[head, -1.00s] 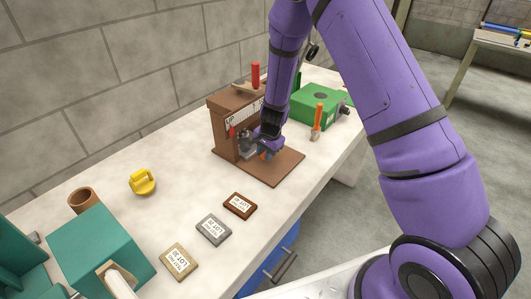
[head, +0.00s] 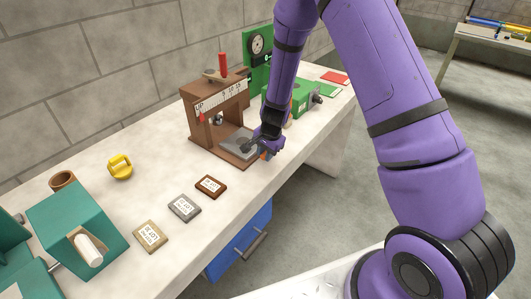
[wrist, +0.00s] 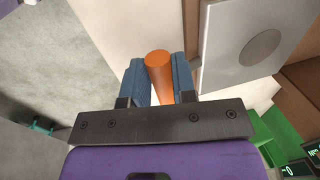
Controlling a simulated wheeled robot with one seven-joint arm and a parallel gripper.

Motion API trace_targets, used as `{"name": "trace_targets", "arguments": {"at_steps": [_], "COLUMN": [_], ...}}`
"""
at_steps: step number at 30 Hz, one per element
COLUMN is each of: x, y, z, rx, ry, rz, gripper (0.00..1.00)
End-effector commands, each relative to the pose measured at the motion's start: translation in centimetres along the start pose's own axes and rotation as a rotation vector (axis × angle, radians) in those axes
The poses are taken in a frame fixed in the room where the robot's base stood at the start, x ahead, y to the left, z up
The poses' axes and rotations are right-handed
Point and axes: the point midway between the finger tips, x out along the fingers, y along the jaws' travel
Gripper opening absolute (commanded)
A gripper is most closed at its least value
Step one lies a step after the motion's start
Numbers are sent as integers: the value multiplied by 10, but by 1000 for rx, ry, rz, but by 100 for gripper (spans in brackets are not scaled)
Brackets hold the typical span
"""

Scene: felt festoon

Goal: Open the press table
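The press (head: 200,128) is a brown frame with a scale strip and a red-handled lever, standing on a brown base on the bench. Its grey press table (head: 236,143) lies on the base in front of the frame, out toward the bench's front edge. The wrist view shows the table (wrist: 240,35) as a pale grey plate with a darker round disc, at right. My gripper (head: 265,153) is at the table's front side. In the wrist view its blue fingers (wrist: 160,85) are closed around an orange handle (wrist: 159,68).
Three labelled blocks (head: 184,208), a yellow object (head: 120,167), a brown cup (head: 62,180) and a teal machine (head: 75,225) stand left of the press. A green machine (head: 304,98) stands at right. A blue drawer unit (head: 238,245) is under the bench.

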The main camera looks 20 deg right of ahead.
Motion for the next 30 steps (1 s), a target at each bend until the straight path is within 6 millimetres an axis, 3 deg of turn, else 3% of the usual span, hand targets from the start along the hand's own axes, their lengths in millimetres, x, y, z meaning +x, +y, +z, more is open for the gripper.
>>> {"name": "trace_targets", "arguments": {"at_steps": [1, 4, 17, 30], "x": [0, 0, -10, -82], "y": [0, 0, 0, 0], "z": [0, 0, 0, 0], "rx": [-1, 0, 0, -2], "ry": [-1, -1, 1, 2], "rz": [0, 0, -1, -3], "gripper": [27, 50, 50, 50]}}
